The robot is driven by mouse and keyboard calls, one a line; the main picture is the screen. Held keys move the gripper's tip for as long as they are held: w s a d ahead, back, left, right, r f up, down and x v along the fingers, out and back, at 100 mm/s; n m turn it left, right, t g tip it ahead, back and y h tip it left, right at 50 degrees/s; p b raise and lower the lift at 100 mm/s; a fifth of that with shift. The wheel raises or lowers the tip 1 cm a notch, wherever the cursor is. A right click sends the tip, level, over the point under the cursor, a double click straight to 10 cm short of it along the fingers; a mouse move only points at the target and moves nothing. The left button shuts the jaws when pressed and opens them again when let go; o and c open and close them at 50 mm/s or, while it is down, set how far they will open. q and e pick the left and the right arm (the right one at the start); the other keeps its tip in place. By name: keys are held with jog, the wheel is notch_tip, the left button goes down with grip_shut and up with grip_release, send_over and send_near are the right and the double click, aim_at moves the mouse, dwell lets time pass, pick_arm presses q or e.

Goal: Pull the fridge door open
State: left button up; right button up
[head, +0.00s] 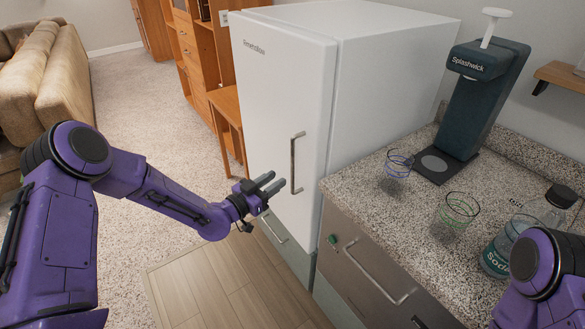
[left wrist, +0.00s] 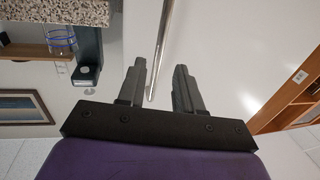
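The white fridge door (head: 278,115) faces left in the head view and looks shut. Its metal bar handle (head: 296,163) stands upright near the door's right edge. My left gripper (head: 270,184) is just left of the handle and points at it. In the left wrist view my left gripper (left wrist: 163,85) is open, its two fingers apart, and the handle (left wrist: 160,45) appears in line with the gap between them. I cannot tell whether the handle is between the fingers or still beyond them. My right gripper is out of view; only part of my right arm shows at the lower right.
A granite counter (head: 350,187) with drawers stands right of the fridge, holding wire-like glasses (head: 459,208), a soda bottle (head: 497,256) and a dark Splashwick machine (head: 478,95). A wooden shelf unit (head: 200,60) is behind left. Floor before the fridge (head: 215,285) is clear.

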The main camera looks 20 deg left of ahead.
pick_arm(q)
jog(key=p+x, duration=0.1)
jog(key=x, duration=0.7)
jog(key=shift+w+d+f, duration=0.1)
grip_shut()
